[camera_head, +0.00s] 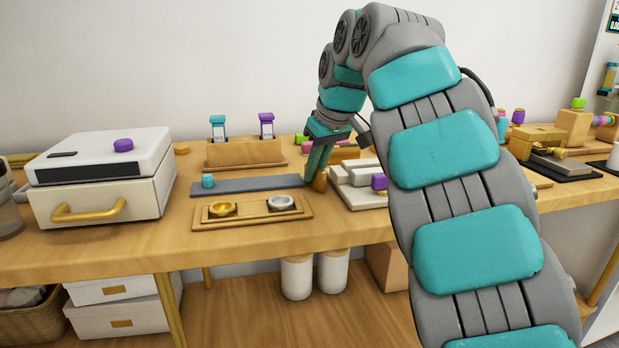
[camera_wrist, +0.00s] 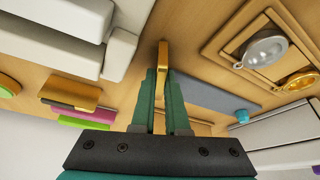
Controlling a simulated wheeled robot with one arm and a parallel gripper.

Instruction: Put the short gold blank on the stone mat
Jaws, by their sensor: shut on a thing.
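My gripper (camera_head: 317,176) is shut on a small gold bar, which I take to be the short gold blank (camera_head: 320,183). In the wrist view the gold blank (camera_wrist: 163,55) sticks out beyond the fingertips (camera_wrist: 161,75). The stone mat (camera_head: 255,185) is a long, flat blue-grey strip on the table, just left of my gripper. It also shows in the wrist view (camera_wrist: 205,95), to the right of the fingers. The blank is beside the mat's right end, over bare wood. I cannot tell whether it touches the table.
A teal knob (camera_head: 208,181) stands at the mat's left end. A wooden tray (camera_head: 237,221) with a gold and a silver dish lies in front. White blocks (camera_head: 358,172) with a purple knob stand right of my gripper. A wooden rack (camera_head: 245,153) is behind the mat.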

